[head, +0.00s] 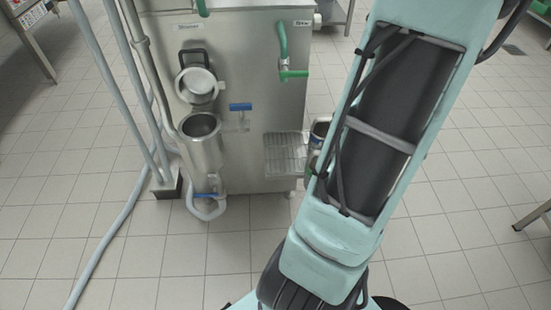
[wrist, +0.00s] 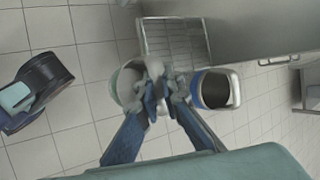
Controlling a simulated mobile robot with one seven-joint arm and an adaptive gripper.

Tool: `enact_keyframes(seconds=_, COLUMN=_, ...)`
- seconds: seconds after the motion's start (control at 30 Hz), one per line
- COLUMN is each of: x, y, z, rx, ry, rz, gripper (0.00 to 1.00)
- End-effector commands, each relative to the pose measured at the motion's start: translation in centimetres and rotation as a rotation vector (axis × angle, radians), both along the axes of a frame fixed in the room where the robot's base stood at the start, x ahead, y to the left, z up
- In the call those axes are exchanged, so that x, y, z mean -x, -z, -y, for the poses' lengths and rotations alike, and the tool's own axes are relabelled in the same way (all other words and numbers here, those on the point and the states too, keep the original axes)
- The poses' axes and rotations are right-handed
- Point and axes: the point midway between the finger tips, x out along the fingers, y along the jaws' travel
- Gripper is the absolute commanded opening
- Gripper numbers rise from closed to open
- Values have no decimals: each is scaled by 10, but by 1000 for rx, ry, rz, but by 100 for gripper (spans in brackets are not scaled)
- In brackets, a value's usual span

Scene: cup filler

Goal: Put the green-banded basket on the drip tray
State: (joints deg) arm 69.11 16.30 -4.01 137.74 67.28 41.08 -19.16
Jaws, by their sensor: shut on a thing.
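The green-banded basket (wrist: 124,84) is a pale metal cup, seen in the wrist view just left of my fingertips, which partly cover it. My gripper (wrist: 158,88) is shut on its near side. A sliver of green beside my arm in the head view (head: 313,163) looks like its band; the rest is hidden behind my arm. The drip tray (head: 285,153) is a grated metal shelf on the machine's front, empty in the head view. Its grate also shows above the basket in the wrist view (wrist: 174,42). The basket is beside the tray, not on it.
A blue-banded basket (wrist: 214,88) stands close to the right of my fingers in the wrist view; it shows near the tray's right side in the head view (head: 320,131). The steel machine (head: 245,90) carries a cylinder (head: 202,150), a blue-handled tap (head: 240,107) and green handles.

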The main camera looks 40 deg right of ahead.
Motion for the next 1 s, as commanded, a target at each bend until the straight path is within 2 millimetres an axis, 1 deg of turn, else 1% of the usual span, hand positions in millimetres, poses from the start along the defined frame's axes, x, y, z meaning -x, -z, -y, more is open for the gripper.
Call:
enact_keyframes(seconds=0.03, x=7, y=7, z=3, rx=-1, ry=33, rz=1, gripper=0)
enact_keyframes(seconds=0.07, x=8, y=8, z=4, rx=-1, ry=45, rz=2, gripper=0)
enact_keyframes(seconds=0.17, x=1, y=9, z=5, rx=1, ry=61, rz=2, gripper=0)
enact_keyframes(seconds=0.27, x=-21, y=8, z=3, rx=0, ry=58, rz=4, gripper=0)
enact_keyframes(seconds=0.4, x=-60, y=8, z=0, rx=1, ry=56, rz=4, gripper=0)
enact_keyframes(seconds=0.5, x=-85, y=8, z=-1, rx=0, ry=58, rz=4, gripper=0)
enact_keyframes(seconds=0.6, x=-105, y=8, z=-2, rx=0, ry=59, rz=3, gripper=0)
enact_keyframes(seconds=0.7, x=-118, y=7, z=-3, rx=0, ry=60, rz=3, gripper=0)
enact_keyframes(seconds=0.87, x=-126, y=8, z=-3, rx=0, ry=60, rz=2, gripper=0)
enact_keyframes(seconds=0.97, x=-138, y=7, z=-5, rx=0, ry=59, rz=3, gripper=0)
enact_keyframes(seconds=1.0, x=-145, y=7, z=-5, rx=0, ry=57, rz=4, gripper=0)
